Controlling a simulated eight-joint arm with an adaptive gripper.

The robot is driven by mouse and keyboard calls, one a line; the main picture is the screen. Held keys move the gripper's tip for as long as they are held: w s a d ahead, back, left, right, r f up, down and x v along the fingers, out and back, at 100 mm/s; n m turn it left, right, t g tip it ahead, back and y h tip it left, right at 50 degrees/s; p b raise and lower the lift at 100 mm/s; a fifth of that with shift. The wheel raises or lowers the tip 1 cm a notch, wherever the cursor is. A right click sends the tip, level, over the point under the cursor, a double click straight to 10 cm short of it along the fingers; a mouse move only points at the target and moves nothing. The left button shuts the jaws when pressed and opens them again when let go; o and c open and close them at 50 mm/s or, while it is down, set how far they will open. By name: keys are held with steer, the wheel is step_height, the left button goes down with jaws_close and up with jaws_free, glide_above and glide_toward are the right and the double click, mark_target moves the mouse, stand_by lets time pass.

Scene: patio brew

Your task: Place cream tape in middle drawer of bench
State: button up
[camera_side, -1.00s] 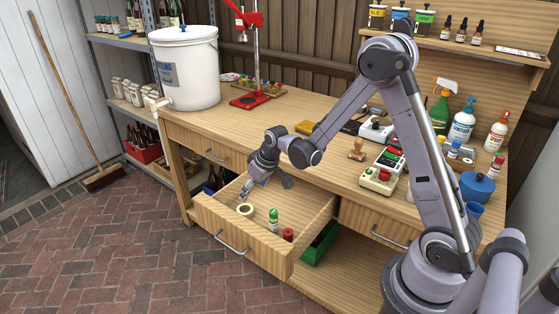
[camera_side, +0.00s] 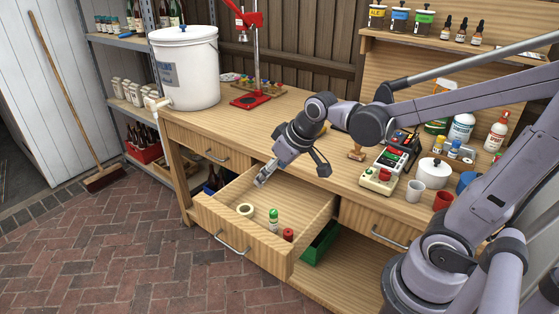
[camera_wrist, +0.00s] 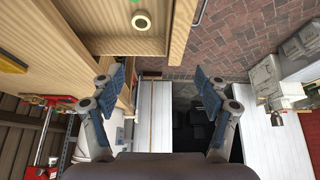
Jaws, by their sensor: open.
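The cream tape (camera_side: 246,210), a pale ring, lies flat in the open middle drawer (camera_side: 235,234) of the bench, toward the drawer's left front. It also shows in the wrist view (camera_wrist: 142,21), at the top. My gripper (camera_side: 260,182) is above the back left part of the drawer, apart from the tape. In the wrist view my gripper (camera_wrist: 159,76) has its two fingers spread wide with nothing between them.
A green-and-white bottle (camera_side: 273,219) and a red-capped item (camera_side: 288,235) stand in the drawer to the right of the tape. The bench top (camera_side: 240,136) carries a white bucket (camera_side: 184,68) and a red stand (camera_side: 250,99). The brick floor before the drawer is clear.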

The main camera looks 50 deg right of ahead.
steer(key=s+a+r+t, duration=0.1)
steer(key=s+a, duration=0.1)
steer(key=s, duration=0.6)
steer(key=shift+s+a+r, duration=0.15)
steer(key=shift+s, duration=0.25)
